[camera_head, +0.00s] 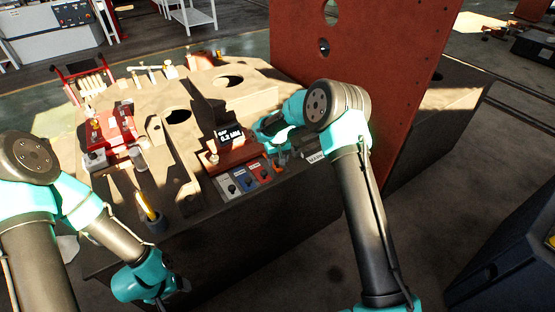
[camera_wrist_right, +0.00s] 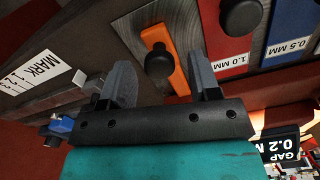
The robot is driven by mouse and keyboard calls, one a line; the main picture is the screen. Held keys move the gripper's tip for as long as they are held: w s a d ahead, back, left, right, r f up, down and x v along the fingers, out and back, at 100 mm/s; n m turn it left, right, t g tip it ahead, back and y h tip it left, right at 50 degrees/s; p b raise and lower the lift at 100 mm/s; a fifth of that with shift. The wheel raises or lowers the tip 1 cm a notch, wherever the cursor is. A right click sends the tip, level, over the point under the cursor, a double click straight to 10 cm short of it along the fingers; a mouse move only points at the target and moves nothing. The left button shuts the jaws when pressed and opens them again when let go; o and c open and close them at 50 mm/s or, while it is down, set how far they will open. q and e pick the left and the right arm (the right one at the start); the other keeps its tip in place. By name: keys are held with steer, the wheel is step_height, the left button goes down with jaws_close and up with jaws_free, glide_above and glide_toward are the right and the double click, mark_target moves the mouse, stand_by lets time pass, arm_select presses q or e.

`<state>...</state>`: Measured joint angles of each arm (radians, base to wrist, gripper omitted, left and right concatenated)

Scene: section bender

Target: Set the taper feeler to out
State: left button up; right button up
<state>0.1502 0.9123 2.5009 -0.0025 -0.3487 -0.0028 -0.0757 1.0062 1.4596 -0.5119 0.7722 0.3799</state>
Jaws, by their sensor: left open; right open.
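In the right wrist view an orange strip (camera_wrist_right: 165,48) with a round black knob (camera_wrist_right: 159,61) is set in the dark top of the bench. No label on it can be read, so I cannot confirm that it is the taper feeler. My right gripper (camera_wrist_right: 158,66) is open, with one finger on each side of the knob; I cannot tell whether they touch it. In the head view a bit of orange (camera_head: 281,157) shows by my right gripper (camera_head: 273,152), and my arm hides the rest. My left gripper (camera_head: 182,287) is open and empty, low in front of the bench.
Red (camera_head: 262,173) and blue (camera_head: 246,180) knobbed plates sit beside the orange strip, labelled 1.0 MM and 0.5 MM in the wrist view. A gap display (camera_head: 229,134) reads 0.2. A MARK plate (camera_head: 315,157) and tall rusty panel (camera_head: 375,70) stand close to my right arm.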

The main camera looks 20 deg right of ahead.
steer(key=shift+c, duration=0.2)
jaws_close()
stand_by(0.4)
